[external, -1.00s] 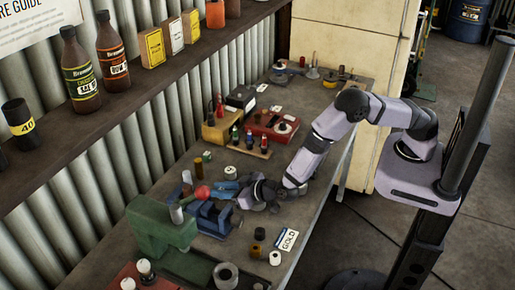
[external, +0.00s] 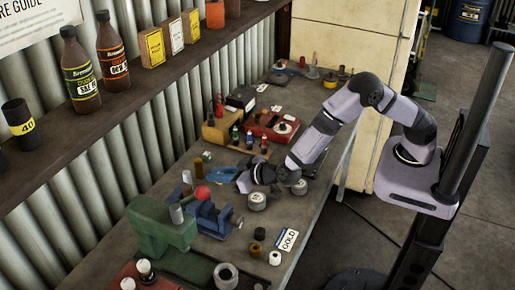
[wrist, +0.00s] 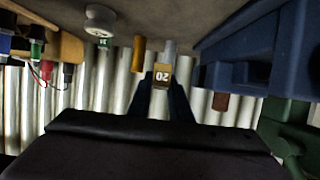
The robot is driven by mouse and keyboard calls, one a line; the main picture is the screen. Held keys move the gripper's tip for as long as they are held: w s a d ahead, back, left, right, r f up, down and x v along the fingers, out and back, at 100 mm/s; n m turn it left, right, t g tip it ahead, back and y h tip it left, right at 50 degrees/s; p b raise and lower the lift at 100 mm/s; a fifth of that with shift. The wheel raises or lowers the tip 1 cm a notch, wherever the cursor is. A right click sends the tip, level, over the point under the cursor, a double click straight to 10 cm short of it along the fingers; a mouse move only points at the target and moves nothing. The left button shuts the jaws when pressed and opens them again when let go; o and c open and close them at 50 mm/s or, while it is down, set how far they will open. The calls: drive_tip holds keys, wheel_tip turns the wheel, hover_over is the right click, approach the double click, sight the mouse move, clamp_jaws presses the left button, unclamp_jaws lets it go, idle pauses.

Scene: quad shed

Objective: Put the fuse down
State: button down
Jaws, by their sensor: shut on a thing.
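My gripper (wrist: 163,88) is shut on the fuse (wrist: 160,75), a small tan-brown block with an upside-down white "20" on its face. The fuse sits between the fingertips in the middle of the wrist view. In the external view my gripper (external: 222,175) is low over the bench, beyond the blue vise (external: 212,217). The fuse cannot be made out there. From the wrist view I cannot tell whether it touches the bench top.
In the wrist view a yellow-brown cylinder (wrist: 138,55) stands near the fuse, left of it. A white round piece (wrist: 100,18) is farther left. The wooden block with coloured terminals (external: 250,142) lies behind. Two round grey pieces (external: 257,201) (external: 299,187) are near my wrist.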

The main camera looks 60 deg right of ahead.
drive_tip(key=shift+r, duration=1.7)
drive_tip(key=shift+w+d+r+p, duration=0.2)
drive_tip(key=shift+d+r+p, duration=0.2)
drive_tip(key=shift+r+p, duration=0.35)
drive_tip(key=s+d+m+g+h+p, duration=0.1)
drive_tip(key=s+d+m+h, duration=0.2)
drive_tip(key=d, duration=0.4)
drive_tip(key=s+d+f+m+g+h+p, duration=0.1)
drive_tip(key=s+d+m+g+h, duration=0.15)
drive_tip(key=d, duration=0.35)
drive_tip(key=s+d+m+g+h+p, duration=0.1)
drive_tip(key=s+d+m+h, duration=0.25)
drive_tip(key=d, duration=0.35)
drive_tip(key=shift+t+h, duration=0.25)
drive_tip(key=shift+h, duration=0.05)
drive_tip(key=shift+w+a+f+p, duration=0.15)
drive_tip(key=shift+f+p, duration=0.3)
drive_tip(key=shift+f, duration=1.1)
drive_tip(key=shift+w+a+f+p, duration=0.1)
drive_tip(key=shift+f+p, duration=0.35)
drive_tip(key=shift+f, duration=1.1)
drive_tip(key=shift+f, duration=0.1)
drive_tip(key=shift+f+p, duration=0.65)
drive_tip(key=shift+f, duration=1.35)
drive_tip(key=shift+f, duration=0.1)
